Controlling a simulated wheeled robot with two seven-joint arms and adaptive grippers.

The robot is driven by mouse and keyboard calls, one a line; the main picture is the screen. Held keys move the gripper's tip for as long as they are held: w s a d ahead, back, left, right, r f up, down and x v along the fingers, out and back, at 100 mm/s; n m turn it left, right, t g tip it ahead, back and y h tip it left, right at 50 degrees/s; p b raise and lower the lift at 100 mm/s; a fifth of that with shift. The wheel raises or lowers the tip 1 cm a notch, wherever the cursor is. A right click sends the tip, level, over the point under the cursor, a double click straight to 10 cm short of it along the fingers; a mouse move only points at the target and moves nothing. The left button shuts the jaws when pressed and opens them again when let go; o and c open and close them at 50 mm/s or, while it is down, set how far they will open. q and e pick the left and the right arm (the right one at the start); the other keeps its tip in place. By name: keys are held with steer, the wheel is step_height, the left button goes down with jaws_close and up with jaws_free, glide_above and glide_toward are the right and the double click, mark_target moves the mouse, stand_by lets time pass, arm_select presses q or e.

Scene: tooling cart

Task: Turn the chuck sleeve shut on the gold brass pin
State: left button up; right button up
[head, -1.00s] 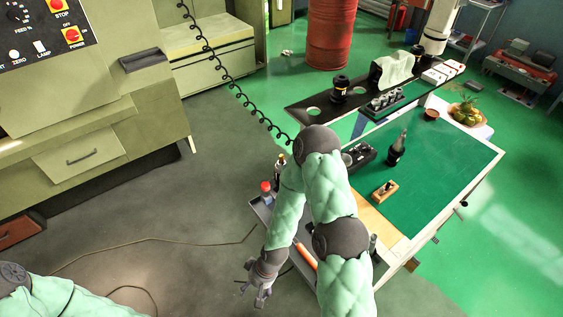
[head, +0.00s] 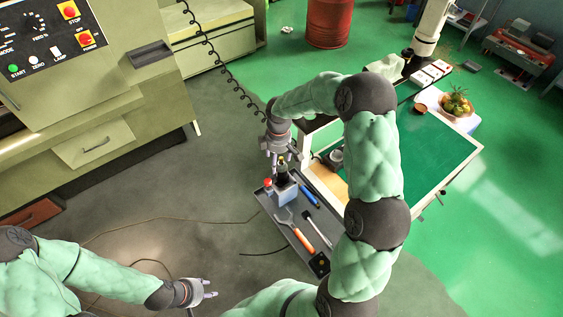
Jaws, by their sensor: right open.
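A dark chuck (head: 283,175) stands upright in a blue-grey block (head: 287,195) at the back end of the grey tray. A small gold spot, perhaps the brass pin (head: 282,159), shows at its top between my fingers. My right gripper (head: 283,157) points down, open, with its fingers around or just above the chuck's top. I cannot tell if they touch it. My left gripper (head: 207,289) is low at the bottom of the view, empty and apart from everything, its fingers seemingly spread.
The grey tray (head: 268,208) also holds an orange-handled tool (head: 303,238), a blue-handled tool (head: 310,196) and a red-capped bottle (head: 268,184). The green-topped bench (head: 430,150) stands right, partly behind my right arm.

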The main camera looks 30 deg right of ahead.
mark_target(281, 167)
steer(key=r, duration=0.1)
steer(key=d, duration=0.1)
steer(key=d+r, duration=0.1)
steer(key=shift+w+r+n+h, duration=0.3)
steer(key=shift+n, duration=0.1)
steer(key=shift+d, duration=0.15)
step_height(281, 167, down, 10)
steer(key=shift+f+p, duration=0.25)
steer(key=shift+p, duration=0.25)
steer(key=c, duration=1.2)
